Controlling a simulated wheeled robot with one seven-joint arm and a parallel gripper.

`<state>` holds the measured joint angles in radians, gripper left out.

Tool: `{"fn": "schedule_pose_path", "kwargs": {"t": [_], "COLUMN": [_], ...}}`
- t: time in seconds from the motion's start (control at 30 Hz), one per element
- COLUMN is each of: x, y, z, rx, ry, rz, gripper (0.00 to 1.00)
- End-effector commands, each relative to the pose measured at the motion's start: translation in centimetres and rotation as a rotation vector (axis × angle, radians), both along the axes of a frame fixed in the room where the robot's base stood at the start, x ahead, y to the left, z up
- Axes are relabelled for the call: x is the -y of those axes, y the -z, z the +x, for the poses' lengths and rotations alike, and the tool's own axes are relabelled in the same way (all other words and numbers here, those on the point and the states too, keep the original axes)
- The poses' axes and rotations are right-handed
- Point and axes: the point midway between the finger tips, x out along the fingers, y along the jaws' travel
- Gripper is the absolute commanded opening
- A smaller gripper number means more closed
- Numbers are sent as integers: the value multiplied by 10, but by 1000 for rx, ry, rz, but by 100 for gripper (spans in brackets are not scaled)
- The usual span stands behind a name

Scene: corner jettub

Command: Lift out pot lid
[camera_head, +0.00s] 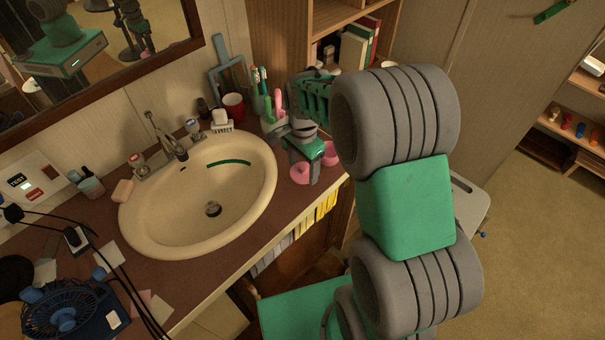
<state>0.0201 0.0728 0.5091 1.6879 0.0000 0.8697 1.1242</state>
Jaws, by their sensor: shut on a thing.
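My gripper (314,172) is at the right end of the counter, right of the sink, with its fingers pointing down. A small pink round piece (300,175) is at its fingers, near the counter's front edge. A second pink rounded piece (331,149) shows just behind and right of the fingers, partly hidden by my gripper and arm. My gripper is shut on a pink piece, but the fingers cover the contact. I cannot tell for certain which pink piece is the pot lid, or whether the held piece is clear of the counter.
The sink (262,188) lies left of my gripper. A red cup (233,104), a white soap holder (221,122) and a toothbrush holder (268,118) stand close behind it. A wooden shelf with books (352,50) rises behind. A blue fan (68,312) and cables occupy the counter's near left.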

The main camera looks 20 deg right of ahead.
Motion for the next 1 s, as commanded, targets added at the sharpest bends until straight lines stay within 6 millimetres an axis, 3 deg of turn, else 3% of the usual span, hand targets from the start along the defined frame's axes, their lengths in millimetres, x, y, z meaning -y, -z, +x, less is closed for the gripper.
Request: {"fn": "schedule_pose_path", "kwargs": {"t": [0.17,0.3,0.5,0.7,1.0], "x": [-1,-1,-2,-2,-2], "y": [-48,-65,-82,-92,-111], "z": [-41,-81,-119,-133,-133], "rx": [7,3,1,-2,-2], "ry": [0,0,0,0,0], "rz": [0,0,0,0,0], "gripper": [30,30,30,30,30]}}
